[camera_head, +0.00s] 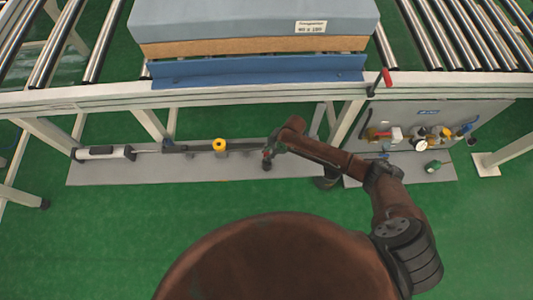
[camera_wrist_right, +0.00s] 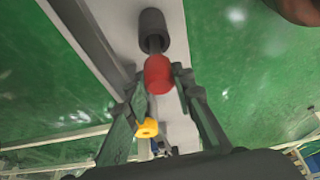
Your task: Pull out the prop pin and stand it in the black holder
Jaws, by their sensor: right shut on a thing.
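My right gripper (camera_head: 270,152) is over the grey floor plate, below the conveyor's front rail. In the right wrist view its fingers (camera_wrist_right: 160,84) are closed around the red head of the prop pin (camera_wrist_right: 158,75). A short dark shaft runs from the red head to the black holder (camera_wrist_right: 152,28); I cannot tell how deep it sits in it. My left gripper is not in view.
A dark bar (camera_head: 190,148) with a yellow knob (camera_head: 219,145) lies left of the gripper, joined to a white cylinder (camera_head: 102,152). A blue-grey mattress (camera_head: 250,20) rests on the conveyor above. A valve panel (camera_head: 430,125) stands right. The green floor in front is clear.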

